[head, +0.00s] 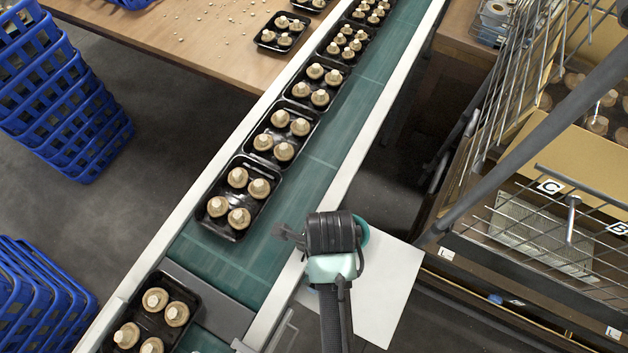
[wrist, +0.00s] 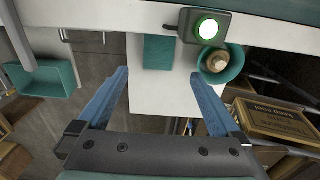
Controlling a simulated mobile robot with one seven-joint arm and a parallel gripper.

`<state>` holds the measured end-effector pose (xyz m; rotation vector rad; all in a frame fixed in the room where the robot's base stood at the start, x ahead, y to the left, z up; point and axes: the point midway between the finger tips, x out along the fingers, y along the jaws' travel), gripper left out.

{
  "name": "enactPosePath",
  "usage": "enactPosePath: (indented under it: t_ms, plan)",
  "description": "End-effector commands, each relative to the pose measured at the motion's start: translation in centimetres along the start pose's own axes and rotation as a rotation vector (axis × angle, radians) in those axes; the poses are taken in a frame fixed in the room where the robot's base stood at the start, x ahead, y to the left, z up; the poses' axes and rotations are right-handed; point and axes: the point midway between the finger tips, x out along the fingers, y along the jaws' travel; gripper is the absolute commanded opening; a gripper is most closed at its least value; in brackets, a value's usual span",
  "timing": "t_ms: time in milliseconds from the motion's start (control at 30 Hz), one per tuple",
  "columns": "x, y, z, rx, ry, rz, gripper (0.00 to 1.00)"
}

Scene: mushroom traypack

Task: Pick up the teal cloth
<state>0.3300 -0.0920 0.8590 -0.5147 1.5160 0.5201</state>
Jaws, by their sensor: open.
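The teal cloth (wrist: 158,52) shows in the wrist view as a flat rectangle on a white panel (wrist: 150,98), close to the conveyor's pale side rail (wrist: 110,14). My gripper (wrist: 159,76) is open, with its two blue fingers apart and nothing between them. The cloth appears beyond the fingertips, roughly centred between them, and the gripper is not touching it. In the head view my arm covers part of the white panel (head: 388,290), and I cannot make out the cloth there.
A green-lit button box (wrist: 207,27) and a teal cup holding a mushroom (wrist: 218,62) sit just right of the cloth. The conveyor (head: 322,165) carries black trays of mushrooms (head: 240,197). A wire rack (head: 525,200) stands right; blue crates (head: 60,100) stand left.

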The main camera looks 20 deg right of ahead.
Motion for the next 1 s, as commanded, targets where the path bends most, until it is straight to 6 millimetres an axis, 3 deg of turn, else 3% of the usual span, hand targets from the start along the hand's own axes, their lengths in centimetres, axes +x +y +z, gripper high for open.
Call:
enactPosePath:
  t_ms: [300, 633, 1000]
  plan:
    - [5.7, 0.0, 0.0, -0.001, 0.001, 0.002, 1.00]
    - [8.2, -0.1, 0.3, -0.002, 0.000, 0.000, 1.00]
    - [12.4, -0.5, 0.7, -0.001, -0.001, -0.001, 1.00]
